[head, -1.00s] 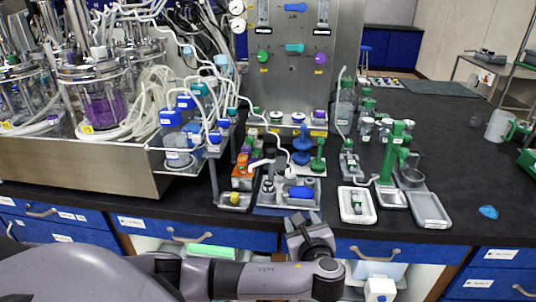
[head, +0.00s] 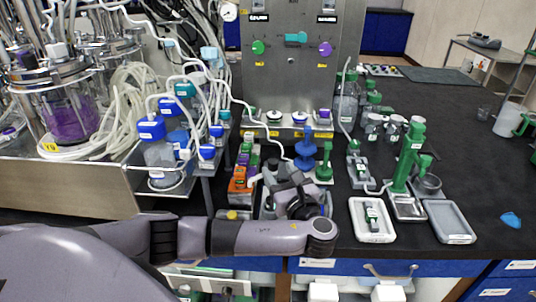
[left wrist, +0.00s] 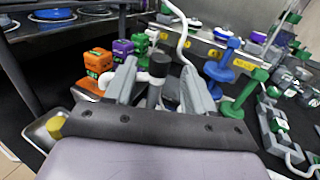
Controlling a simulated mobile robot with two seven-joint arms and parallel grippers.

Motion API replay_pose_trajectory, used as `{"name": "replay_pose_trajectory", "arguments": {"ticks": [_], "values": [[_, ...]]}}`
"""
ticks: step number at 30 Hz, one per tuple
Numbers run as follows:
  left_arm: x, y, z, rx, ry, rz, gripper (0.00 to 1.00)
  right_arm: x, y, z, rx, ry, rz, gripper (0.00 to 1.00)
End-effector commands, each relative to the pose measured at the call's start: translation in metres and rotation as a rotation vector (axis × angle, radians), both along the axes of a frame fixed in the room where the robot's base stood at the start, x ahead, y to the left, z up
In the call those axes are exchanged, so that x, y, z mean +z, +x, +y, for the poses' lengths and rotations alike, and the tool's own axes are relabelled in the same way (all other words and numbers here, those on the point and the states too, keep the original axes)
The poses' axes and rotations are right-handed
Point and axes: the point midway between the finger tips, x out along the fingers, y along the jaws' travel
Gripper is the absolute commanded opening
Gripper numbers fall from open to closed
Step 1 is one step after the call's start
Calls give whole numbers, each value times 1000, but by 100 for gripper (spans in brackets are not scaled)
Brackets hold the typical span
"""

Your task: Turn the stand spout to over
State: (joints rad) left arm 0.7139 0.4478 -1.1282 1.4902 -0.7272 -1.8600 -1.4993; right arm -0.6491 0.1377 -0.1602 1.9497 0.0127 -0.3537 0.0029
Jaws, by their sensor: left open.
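A dark post with a rounded cap (left wrist: 159,66), which looks like the stand, rises between my fingers in the left wrist view. A white spout (left wrist: 106,79) sticks out from beside it to the left, toward an orange block (left wrist: 97,62). In the head view the white spout (head: 254,180) also points left, and the post is partly hidden by my gripper. My left gripper (left wrist: 160,88) is open, one finger on each side of the post; contact cannot be told. In the head view the left gripper (head: 290,182) is over the stand's tray. My right gripper is not in view.
A blue stand (head: 305,150) and a green stand (head: 325,163) stand close behind the gripper. Blue-capped bottles (head: 158,150) with tubing are to the left. A white tray (head: 372,220) and a taller green stand (head: 408,160) are to the right.

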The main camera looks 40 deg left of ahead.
Motion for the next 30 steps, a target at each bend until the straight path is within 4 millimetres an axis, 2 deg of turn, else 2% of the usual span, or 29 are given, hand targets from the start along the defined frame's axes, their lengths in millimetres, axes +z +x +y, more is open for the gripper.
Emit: {"name": "replay_pose_trajectory", "arguments": {"ticks": [12, 24, 29, 30], "values": [[1, 33, 49, 3, 2, -1, 54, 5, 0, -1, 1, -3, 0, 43], [0, 38, 56, 0, -1, 0, 54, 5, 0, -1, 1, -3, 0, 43], [0, 38, 56, 0, -1, 0, 2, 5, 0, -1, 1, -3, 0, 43], [0, 38, 56, 0, -1, 0, 0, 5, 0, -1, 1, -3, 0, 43]]}}
